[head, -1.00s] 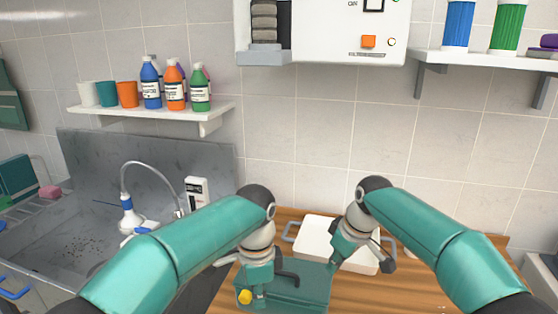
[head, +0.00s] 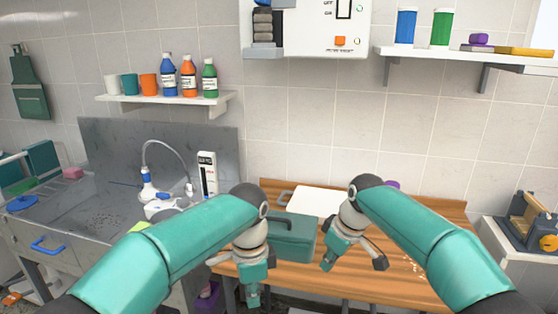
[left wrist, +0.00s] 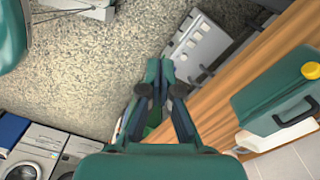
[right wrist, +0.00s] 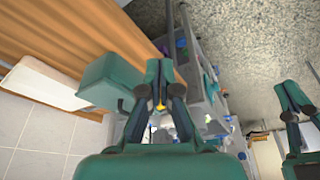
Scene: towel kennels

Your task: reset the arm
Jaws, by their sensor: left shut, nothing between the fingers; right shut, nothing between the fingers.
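My right gripper (head: 328,262) points down over the table, right of the canister. Its fingers are together and empty in the right wrist view (right wrist: 160,82). Both arms are bent at similar heights.
A steel sink (head: 105,210) is on the left. Bottles and cups stand on a wall shelf (head: 160,103). A side stand (head: 512,243) with a machine is at right. Floor shows below the left gripper.

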